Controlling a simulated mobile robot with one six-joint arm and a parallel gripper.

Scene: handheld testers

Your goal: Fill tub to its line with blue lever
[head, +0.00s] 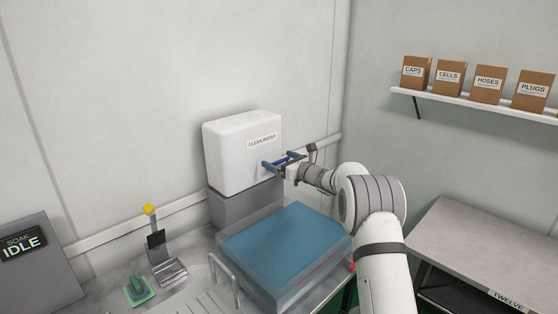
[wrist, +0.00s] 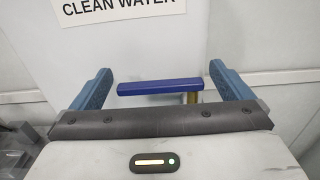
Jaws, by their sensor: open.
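The white tank (head: 226,160) labelled CLEAN WATER stands on a grey block at the back wall. Its blue lever (wrist: 150,88) lies level on a brass stem (wrist: 192,98) in the wrist view. My gripper (head: 284,162) is open at the tank's front; in the wrist view its blue fingers (wrist: 160,82) stand either side of the lever, with a gap at each end. The clear tub (head: 262,291) below holds blue water (head: 285,240). A red mark (head: 312,270) shows faintly on its near right side; I cannot tell how the water level compares with it.
A yellow-knobbed lever (head: 149,210) and a green pad (head: 139,291) are on the counter left of the tub. A grey panel (head: 30,265) reads SOAK IDLE. A grey table (head: 485,245) is at right, below a shelf (head: 470,99) with several boxes.

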